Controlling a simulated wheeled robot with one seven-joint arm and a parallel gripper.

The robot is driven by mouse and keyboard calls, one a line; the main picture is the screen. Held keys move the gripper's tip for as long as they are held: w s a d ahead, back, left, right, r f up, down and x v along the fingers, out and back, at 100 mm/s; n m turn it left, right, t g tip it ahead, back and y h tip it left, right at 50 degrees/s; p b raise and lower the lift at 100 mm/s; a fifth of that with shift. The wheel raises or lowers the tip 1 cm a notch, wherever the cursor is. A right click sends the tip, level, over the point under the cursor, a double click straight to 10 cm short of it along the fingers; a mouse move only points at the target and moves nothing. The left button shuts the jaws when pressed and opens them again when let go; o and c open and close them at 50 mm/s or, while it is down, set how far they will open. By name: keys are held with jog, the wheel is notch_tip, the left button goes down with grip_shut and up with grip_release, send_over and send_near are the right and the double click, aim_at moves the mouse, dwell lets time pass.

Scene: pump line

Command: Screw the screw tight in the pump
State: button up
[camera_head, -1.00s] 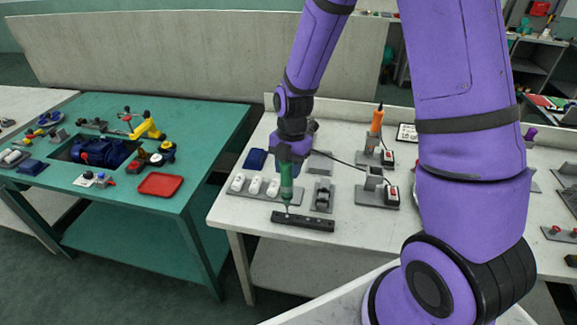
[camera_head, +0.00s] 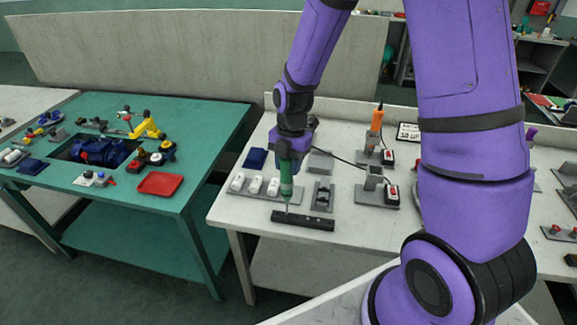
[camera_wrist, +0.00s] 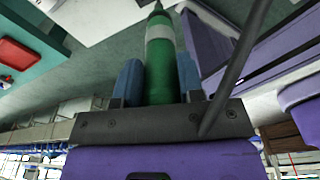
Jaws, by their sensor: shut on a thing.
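My gripper (camera_head: 287,157) is shut on a green screwdriver (camera_head: 286,177) with a pale band. The screwdriver points down, its tip at or just above a black bar (camera_head: 303,221) near the front of the white table; I cannot tell whether they touch. In the wrist view the green screwdriver (camera_wrist: 161,62) sits between the two blue fingers. The blue pump (camera_head: 103,151) lies in a recess of the green table at the left. A screw cannot be made out at this size.
The white table (camera_head: 350,238) also bears white bottle-like parts (camera_head: 255,185), a grey holder (camera_head: 322,196), an orange-handled tool (camera_head: 377,119) in a stand and a dark blue block (camera_head: 255,158). A red tray (camera_head: 160,184) and a yellow part (camera_head: 148,128) are on the green table (camera_head: 210,120).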

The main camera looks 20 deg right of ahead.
jog(key=shift+r, duration=1.9)
jog(key=shift+w, duration=0.1)
